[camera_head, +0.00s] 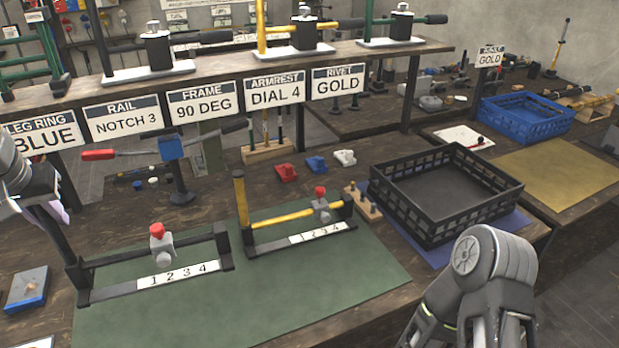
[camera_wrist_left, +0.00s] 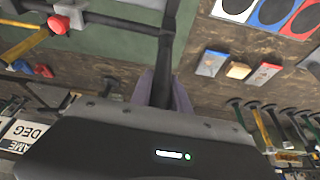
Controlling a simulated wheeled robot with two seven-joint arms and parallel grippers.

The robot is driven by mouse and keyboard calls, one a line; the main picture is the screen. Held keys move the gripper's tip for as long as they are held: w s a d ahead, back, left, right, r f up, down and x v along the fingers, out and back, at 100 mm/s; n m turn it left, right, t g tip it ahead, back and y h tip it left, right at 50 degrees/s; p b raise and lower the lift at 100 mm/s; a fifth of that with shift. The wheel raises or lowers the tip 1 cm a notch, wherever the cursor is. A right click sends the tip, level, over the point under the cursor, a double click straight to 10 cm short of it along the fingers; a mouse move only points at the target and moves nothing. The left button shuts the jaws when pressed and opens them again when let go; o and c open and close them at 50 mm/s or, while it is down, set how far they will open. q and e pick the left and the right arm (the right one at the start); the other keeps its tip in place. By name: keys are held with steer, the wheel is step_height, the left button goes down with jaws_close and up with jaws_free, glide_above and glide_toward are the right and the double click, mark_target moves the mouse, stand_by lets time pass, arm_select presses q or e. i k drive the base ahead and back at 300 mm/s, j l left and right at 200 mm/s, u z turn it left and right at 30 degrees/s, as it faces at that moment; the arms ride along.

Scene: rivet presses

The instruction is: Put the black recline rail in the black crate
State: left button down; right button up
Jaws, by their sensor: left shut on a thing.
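The black recline rail (camera_head: 196,236) is at the left of the green mat, with a red-topped grey slider and a white 1 2 3 4 scale. My left gripper (camera_head: 57,212) is shut on the upright post at its left end. In the left wrist view, the post (camera_wrist_left: 163,60) runs between the purple fingers of my left gripper (camera_wrist_left: 163,92). The rail seems to stand on the mat; I cannot tell whether it is slightly raised. The black crate (camera_head: 440,190) stands on a blue mat to the right, open and empty. My right arm shows at the lower right, but its gripper is out of view.
A yellow-and-black rail (camera_head: 285,217) stands right beside the black one, on the green mat (camera_head: 330,275). A wooden peg block (camera_head: 362,203) stands between it and the crate. A label shelf (camera_head: 230,70) runs behind. A blue crate (camera_head: 527,117) is at the far right.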

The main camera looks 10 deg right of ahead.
mark_target(427, 188)
steer(key=i+l, duration=0.1)
steer(key=l, duration=0.3)
steer(key=i+l, duration=0.15)
steer(key=l, duration=0.3)
steer(key=i+l+u, duration=0.1)
steer(key=l, duration=0.3)
steer(key=i+l, duration=0.1)
steer(key=l, duration=0.35)
steer(key=i+l, duration=0.1)
steer(key=l, duration=0.35)
steer(key=i+l, duration=0.1)
steer(key=l, duration=0.3)
steer(key=i+l, duration=0.15)
steer(key=l, duration=0.25)
steer(key=i+l, duration=0.1)
steer(key=l, duration=0.25)
steer(key=i+l, duration=0.15)
steer(key=l, duration=0.25)
steer(key=i+l, duration=0.1)
steer(key=l, duration=0.3)
